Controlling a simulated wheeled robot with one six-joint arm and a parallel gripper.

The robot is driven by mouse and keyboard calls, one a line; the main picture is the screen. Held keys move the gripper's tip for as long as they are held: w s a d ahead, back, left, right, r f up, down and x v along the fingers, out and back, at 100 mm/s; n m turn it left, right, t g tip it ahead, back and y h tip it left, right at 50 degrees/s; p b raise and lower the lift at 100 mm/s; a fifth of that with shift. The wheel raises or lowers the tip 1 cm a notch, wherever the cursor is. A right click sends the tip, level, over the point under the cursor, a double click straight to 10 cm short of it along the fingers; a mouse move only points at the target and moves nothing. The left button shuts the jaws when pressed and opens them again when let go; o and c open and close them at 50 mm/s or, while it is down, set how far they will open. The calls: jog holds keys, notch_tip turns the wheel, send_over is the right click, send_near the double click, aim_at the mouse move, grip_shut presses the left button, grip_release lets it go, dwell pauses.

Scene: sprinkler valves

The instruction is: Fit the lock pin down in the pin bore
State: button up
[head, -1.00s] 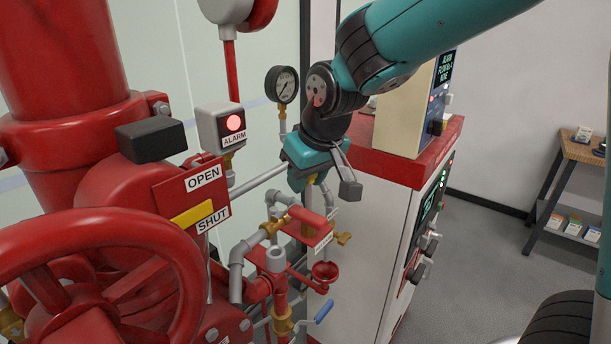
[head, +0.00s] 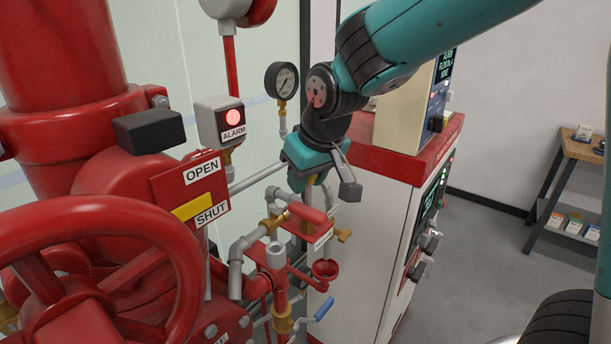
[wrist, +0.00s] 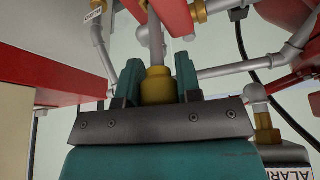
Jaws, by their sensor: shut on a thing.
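My gripper (wrist: 158,80) is shut on the brass head of the lock pin (wrist: 156,88), with a teal finger on each side. The pin's grey shank runs away from the fingers toward red parts at the top of the wrist view. In the head view my gripper (head: 309,180) points down above the small valve with a red lever handle (head: 307,213) and white tag. The pin bore cannot be made out in either view. I cannot tell whether the shank's tip is in it.
Grey pipes and brass fittings crowd the space below my gripper. A pressure gauge (head: 282,80) and lit alarm box (head: 222,121) stand to the left. A red-topped cabinet (head: 385,165) stands close on the right. A large red handwheel (head: 183,270) is at lower left.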

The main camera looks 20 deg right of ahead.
jog(key=shift+f+b, duration=0.65)
jog(key=shift+f, duration=0.25)
jog(key=shift+r, duration=0.15)
jog(key=shift+r+p, duration=1.15)
jog(key=shift+r, duration=0.15)
jog(key=shift+d, duration=0.1)
jog(key=shift+f+b, duration=1.05)
jog(key=shift+f, duration=0.4)
dwell(0.4)
jog(key=shift+r, duration=0.15)
jog(key=shift+r+p, duration=1.2)
jog(key=shift+r, duration=0.1)
